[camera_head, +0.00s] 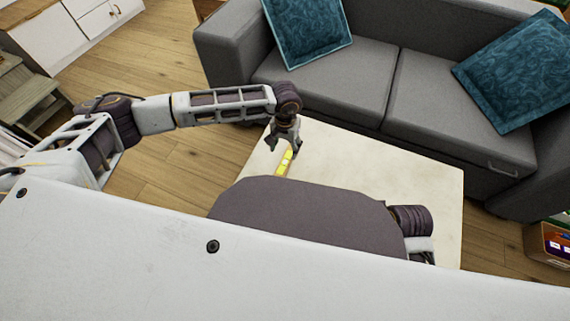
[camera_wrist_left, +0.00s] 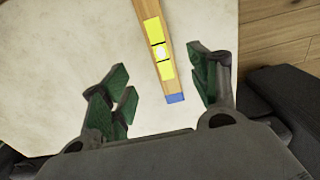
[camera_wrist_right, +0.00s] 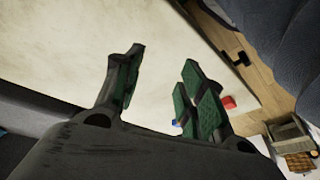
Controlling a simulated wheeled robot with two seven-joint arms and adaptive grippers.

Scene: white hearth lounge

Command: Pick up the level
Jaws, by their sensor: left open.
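The level (camera_head: 284,164) is a slim bar with yellow sections, lying on the pale table top; its near part is hidden behind my own body in the head view. In the left wrist view the level (camera_wrist_left: 159,48) shows a wooden-coloured body, yellow panels, a pale middle spot and a blue end. My left gripper (camera_head: 284,148) is open above the level. In the left wrist view its green-padded fingers (camera_wrist_left: 158,68) stand apart on either side of the level's line, not gripping it. My right gripper (camera_wrist_right: 163,65) is open and empty over the table.
The pale table (camera_head: 420,180) is mostly bare. A grey sofa (camera_head: 340,85) with teal cushions stands behind it. In the right wrist view a small red object (camera_wrist_right: 228,103) lies beyond the right finger, and a small blue bit (camera_wrist_right: 175,122) shows between the fingers.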

